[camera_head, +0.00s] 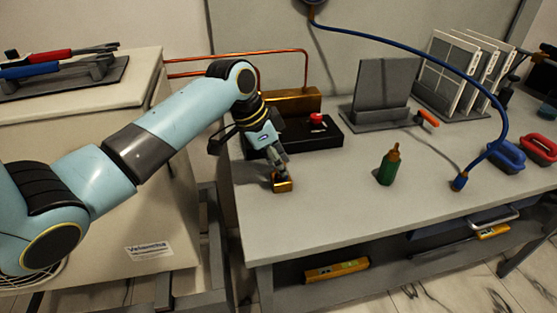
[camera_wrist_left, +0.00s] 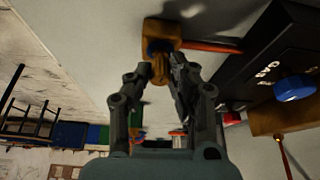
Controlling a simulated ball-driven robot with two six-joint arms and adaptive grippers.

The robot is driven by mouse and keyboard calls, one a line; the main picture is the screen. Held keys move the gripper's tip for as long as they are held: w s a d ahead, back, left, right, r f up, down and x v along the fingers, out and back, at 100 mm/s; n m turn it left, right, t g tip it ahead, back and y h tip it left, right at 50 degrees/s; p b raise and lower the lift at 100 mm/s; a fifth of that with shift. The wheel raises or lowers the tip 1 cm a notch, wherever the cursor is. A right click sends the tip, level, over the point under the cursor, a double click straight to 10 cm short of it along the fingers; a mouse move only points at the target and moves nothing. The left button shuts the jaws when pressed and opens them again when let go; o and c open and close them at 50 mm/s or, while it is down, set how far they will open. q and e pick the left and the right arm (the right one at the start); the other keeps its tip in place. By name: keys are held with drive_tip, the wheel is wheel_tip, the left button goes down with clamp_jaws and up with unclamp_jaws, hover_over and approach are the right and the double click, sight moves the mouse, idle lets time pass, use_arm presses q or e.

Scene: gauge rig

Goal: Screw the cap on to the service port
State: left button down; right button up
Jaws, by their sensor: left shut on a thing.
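My left gripper (camera_head: 278,171) reaches down to a small brass block (camera_head: 283,186) at the front left of the grey bench. In the left wrist view the block (camera_wrist_left: 164,27) carries the service port. My left gripper (camera_wrist_left: 166,70) is shut on a small brass piece, which looks like the cap (camera_wrist_left: 159,68). The cap is in line with the block's dark opening, right in front of it. I cannot tell whether its thread is engaged. The fingers hide most of the cap in the head view. My right gripper is not in view.
A black box with a red knob (camera_head: 316,118) stands behind the gripper. A green bottle (camera_head: 388,167) and a blue hose (camera_head: 489,88) ending in a fitting are to the right. A grey stand (camera_head: 383,88) is at the back. The bench between block and bottle is clear.

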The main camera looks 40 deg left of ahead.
use_arm(q)
drive_tip(key=shift+s+f, duration=0.1)
drive_tip(key=shift+f, duration=0.4)
idle(1.1)
drive_tip(key=m+g+h, duration=0.1)
drive_tip(key=m, duration=0.2)
drive_tip(key=shift+f+b, duration=0.1)
drive_tip(key=shift+b, duration=0.2)
drive_tip(key=shift+m+g, duration=0.3)
drive_tip(key=shift+m, duration=0.8)
drive_tip(key=shift+h, duration=0.3)
